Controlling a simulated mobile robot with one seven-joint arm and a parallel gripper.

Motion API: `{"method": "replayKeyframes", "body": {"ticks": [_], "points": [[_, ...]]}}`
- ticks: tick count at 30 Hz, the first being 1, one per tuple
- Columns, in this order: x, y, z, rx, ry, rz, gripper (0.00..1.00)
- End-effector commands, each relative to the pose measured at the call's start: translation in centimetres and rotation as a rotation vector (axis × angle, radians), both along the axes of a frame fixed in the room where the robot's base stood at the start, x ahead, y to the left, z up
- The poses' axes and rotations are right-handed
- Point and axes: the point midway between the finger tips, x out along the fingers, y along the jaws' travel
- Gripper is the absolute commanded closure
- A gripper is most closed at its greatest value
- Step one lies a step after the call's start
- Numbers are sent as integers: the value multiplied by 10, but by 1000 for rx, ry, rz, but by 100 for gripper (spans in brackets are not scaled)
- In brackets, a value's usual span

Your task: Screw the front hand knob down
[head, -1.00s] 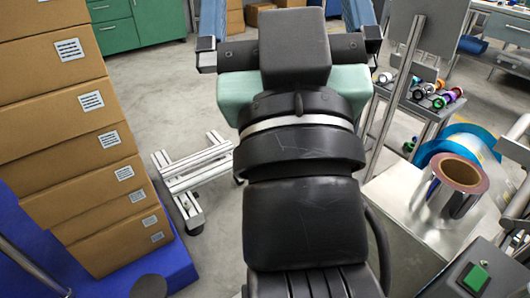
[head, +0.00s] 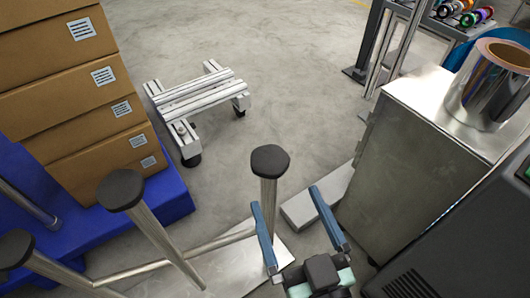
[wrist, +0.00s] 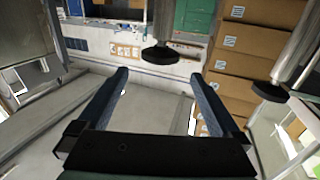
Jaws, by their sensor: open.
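Several black round hand knobs top thick metal posts in the head view. One knob (head: 270,161) stands upright just beyond my gripper's left finger, its post running down to a metal plate. Another knob (head: 121,190) is farther left, and a third (head: 14,248) is at the left edge. I cannot tell for sure which is the front one. My gripper (head: 286,200) is open and empty at the lower middle. In the wrist view, a black knob (wrist: 160,54) shows between and beyond the fingertips, apart from them. A second knob (wrist: 270,91) is at the right.
Cardboard boxes (head: 75,90) are stacked on a blue base (head: 165,198) at the left. A low metal frame on casters (head: 195,100) stands on the floor. A metal cabinet (head: 400,165) carrying a foil roll (head: 485,95) is at the right.

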Motion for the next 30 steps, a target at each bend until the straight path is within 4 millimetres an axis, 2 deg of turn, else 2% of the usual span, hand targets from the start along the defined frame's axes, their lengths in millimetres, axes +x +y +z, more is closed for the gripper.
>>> {"method": "replayKeyframes", "body": {"ticks": [18, 24, 30], "points": [[102, 33, 1, -4, -3, 2, 0], [117, 38, 2, -2, -2, 1, 0], [120, 39, 1, -2, -1, 0, 0]]}}
